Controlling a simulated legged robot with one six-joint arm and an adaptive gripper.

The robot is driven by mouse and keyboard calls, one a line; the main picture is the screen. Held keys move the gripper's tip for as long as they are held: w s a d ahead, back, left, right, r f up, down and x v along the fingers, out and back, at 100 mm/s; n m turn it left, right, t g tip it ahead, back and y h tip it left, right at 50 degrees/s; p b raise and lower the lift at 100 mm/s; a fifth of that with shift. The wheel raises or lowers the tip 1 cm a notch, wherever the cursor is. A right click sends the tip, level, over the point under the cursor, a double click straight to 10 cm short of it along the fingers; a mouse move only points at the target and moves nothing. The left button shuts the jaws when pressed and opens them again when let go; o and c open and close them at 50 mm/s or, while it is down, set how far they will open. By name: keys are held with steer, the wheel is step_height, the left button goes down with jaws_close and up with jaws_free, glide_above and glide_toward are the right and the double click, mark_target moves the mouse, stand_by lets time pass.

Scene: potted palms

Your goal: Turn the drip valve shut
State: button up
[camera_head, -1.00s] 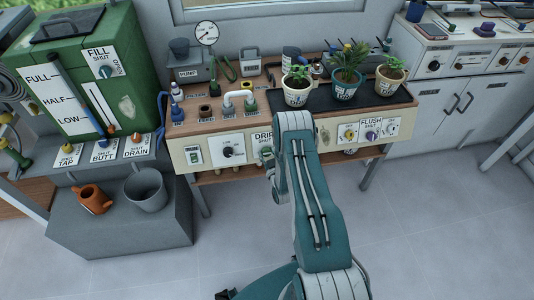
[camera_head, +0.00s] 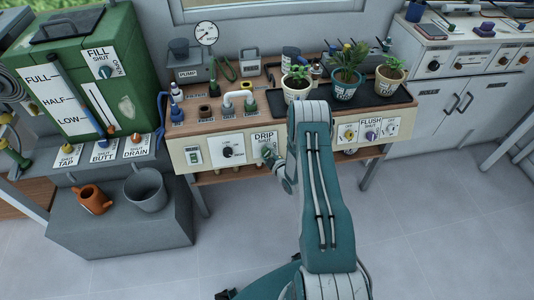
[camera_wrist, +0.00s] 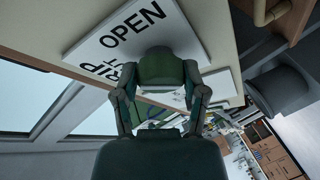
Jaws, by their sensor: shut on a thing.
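The drip valve is a round green knob (camera_wrist: 162,68) on a white plate (camera_wrist: 140,30) in the wrist view. The plate reads OPEN, with DRIP and SHUT partly hidden behind the knob and a finger. In the head view the DRIP plate (camera_head: 264,137) is on the cream front panel of the bench, and the knob (camera_head: 267,151) is small below its lettering. My gripper (camera_wrist: 160,82) is shut on the knob, one dark finger on each side of it. In the head view my gripper (camera_head: 273,158) is at the plate, partly hidden by my wrist.
A dial plate (camera_head: 232,150) is left of the DRIP plate, and the FLUSH plate (camera_head: 369,131) is to the right. Potted plants stand on a black tray (camera_head: 315,101) above. A grey bucket (camera_head: 146,190) and an orange watering can (camera_head: 92,199) are at left. The floor in front is clear.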

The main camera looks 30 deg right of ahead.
steer(key=n+g, duration=0.1)
steer(key=n, duration=0.1)
steer(key=n+g, duration=0.1)
steer(key=n, duration=0.2)
steer(key=shift+w+a+y, duration=0.1)
steer(key=shift+y, duration=0.2)
steer(key=shift+f+n+g, duration=0.1)
steer(key=shift+n+g, duration=0.3)
steer(key=shift+n, duration=1)
steer(key=shift+a+f, duration=0.1)
steer(key=o, duration=1.1)
steer(key=shift+o, duration=0.2)
steer(key=shift+s+r, duration=0.3)
steer(key=shift+s, duration=0.2)
steer(key=v, duration=1.1)
steer(key=shift+r, duration=0.1)
